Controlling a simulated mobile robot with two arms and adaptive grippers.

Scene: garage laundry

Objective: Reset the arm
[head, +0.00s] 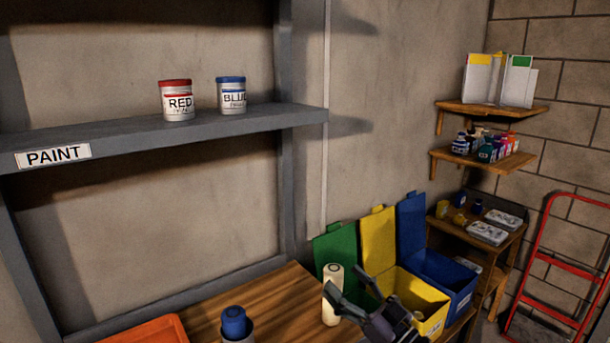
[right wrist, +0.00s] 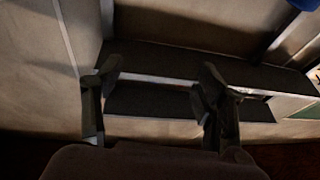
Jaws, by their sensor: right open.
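My right gripper (head: 350,285) shows at the lower middle right of the head view, in front of the wooden worktop and the yellow bin. Its fingers are apart and nothing is between them. In the right wrist view the two fingers of the gripper (right wrist: 158,75) also stand apart, with a dark shelf-like surface and a pale wall beyond. A cream cylindrical bottle (head: 332,295) stands on the worktop just left of the gripper in the picture; I cannot tell the gap between them. My left gripper is out of view.
The grey shelf (head: 130,138) holds a red paint can (head: 176,100) and a blue paint can (head: 231,95). The worktop (head: 285,302) has a blue-topped container (head: 235,324) and an orange tray (head: 150,332). Yellow (head: 420,300) and blue (head: 450,277) bins stand at right.

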